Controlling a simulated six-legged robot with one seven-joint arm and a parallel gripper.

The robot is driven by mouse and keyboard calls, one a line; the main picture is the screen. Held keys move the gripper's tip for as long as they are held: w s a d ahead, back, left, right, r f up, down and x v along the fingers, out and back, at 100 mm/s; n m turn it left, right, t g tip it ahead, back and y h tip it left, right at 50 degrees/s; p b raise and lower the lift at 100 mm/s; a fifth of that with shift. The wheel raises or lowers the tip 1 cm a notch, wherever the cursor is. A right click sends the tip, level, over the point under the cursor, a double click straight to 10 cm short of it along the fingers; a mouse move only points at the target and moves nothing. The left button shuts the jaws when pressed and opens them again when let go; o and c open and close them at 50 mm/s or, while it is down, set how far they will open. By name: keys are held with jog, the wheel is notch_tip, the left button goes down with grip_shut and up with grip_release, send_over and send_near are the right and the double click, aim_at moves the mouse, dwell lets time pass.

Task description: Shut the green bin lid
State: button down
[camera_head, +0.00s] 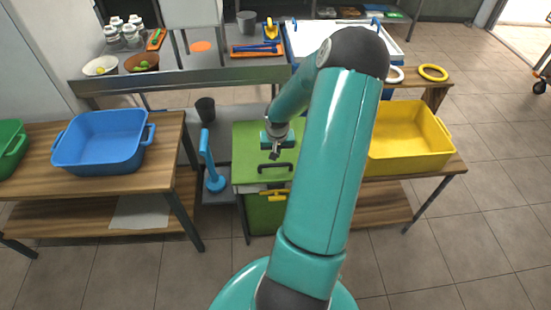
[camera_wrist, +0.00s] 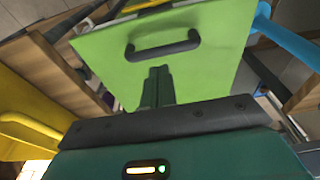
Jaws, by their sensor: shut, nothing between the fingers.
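The green bin (camera_head: 265,215) stands in the gap between two wooden tables, with a yellow handle on its front. Its green lid (camera_head: 250,145) has a black bar handle (camera_head: 275,167) near the front edge. The lid appears to lie over the bin's top; I cannot tell whether it sits fully flush. My gripper (camera_head: 275,152) is shut and empty, over the lid just behind the black handle. In the wrist view the closed fingers (camera_wrist: 158,75) point at the lid (camera_wrist: 215,60), close to its handle (camera_wrist: 163,47). Contact cannot be made out. My arm hides the bin's right side.
A blue tub (camera_head: 100,142) sits on the left wooden table and a yellow tub (camera_head: 410,140) on the right one. A blue upright tool (camera_head: 208,160) and a dark cup (camera_head: 205,110) stand left of the bin. The tiled floor in front is clear.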

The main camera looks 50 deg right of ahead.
aim_at(276, 165)
jog(key=f, duration=0.4)
jog(key=shift+w+d+f, duration=0.3)
jog(key=shift+f, duration=0.1)
